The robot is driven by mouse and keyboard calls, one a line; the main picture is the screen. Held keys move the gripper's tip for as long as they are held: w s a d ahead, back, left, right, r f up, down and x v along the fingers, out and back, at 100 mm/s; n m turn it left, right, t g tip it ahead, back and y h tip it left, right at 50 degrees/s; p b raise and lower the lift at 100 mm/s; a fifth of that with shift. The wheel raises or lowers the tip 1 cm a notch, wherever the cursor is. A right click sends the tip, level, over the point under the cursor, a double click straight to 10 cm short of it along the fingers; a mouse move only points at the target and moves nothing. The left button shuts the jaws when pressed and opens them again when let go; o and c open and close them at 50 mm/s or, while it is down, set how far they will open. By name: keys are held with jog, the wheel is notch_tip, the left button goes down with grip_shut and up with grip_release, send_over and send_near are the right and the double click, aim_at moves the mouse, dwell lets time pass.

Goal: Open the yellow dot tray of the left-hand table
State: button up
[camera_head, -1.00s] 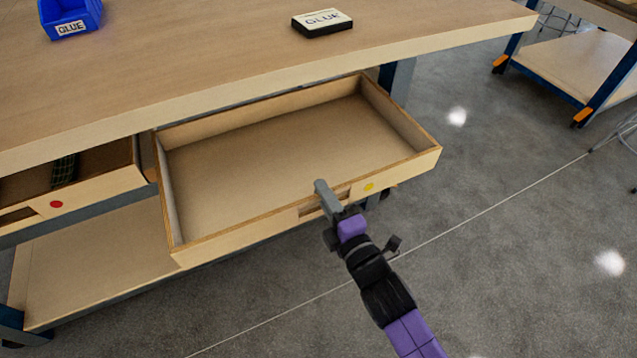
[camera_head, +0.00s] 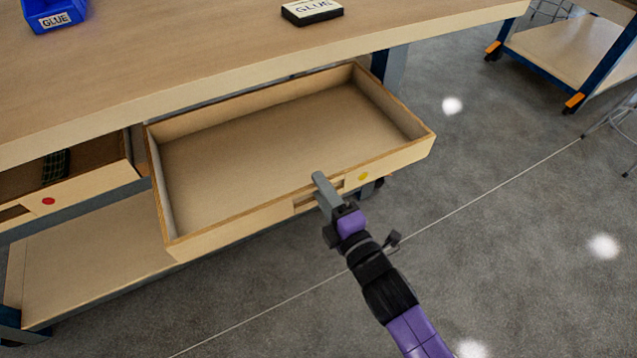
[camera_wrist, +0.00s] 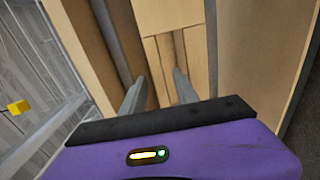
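The yellow dot tray (camera_head: 200,238) is a shallow, empty wooden drawer, pulled far out from under the left-hand table (camera_head: 330,50). A yellow dot (camera_head: 363,177) marks its front, right of a handle slot. My gripper (camera_head: 322,185) is at this slot, with one grey finger reaching over the front's top edge. In the wrist view my gripper (camera_wrist: 160,82) has its fingers on either side of a wooden strip of the tray front (camera_wrist: 155,55), seemingly closed on it. The exact contact at the fingertips is hard to see.
A red dot tray (camera_head: 85,192) beside it on the left is partly open, with a dark patterned item inside. A blue glue bin (camera_head: 50,12) and a glue box (camera_head: 312,12) stand on the tabletop. A lower shelf (camera_head: 80,270) lies below.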

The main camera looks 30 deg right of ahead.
jog(key=s, duration=0.6)
dwell(0.5)
jog(key=s+r+m+g, duration=0.2)
jog(key=s+m, duration=0.7)
jog(key=s, duration=0.5)
jog(key=s+r+m+g, duration=0.1)
jog(key=s+r+m, duration=0.2)
jog(key=s+m, duration=0.8)
notch_tip(320, 180, up, 13)
jog(key=s+n+p, duration=0.1)
jog(key=n+p, duration=0.1)
jog(key=p, duration=1.2)
jog(key=shift+s+r, duration=0.2)
jog(key=shift+s, duration=0.2)
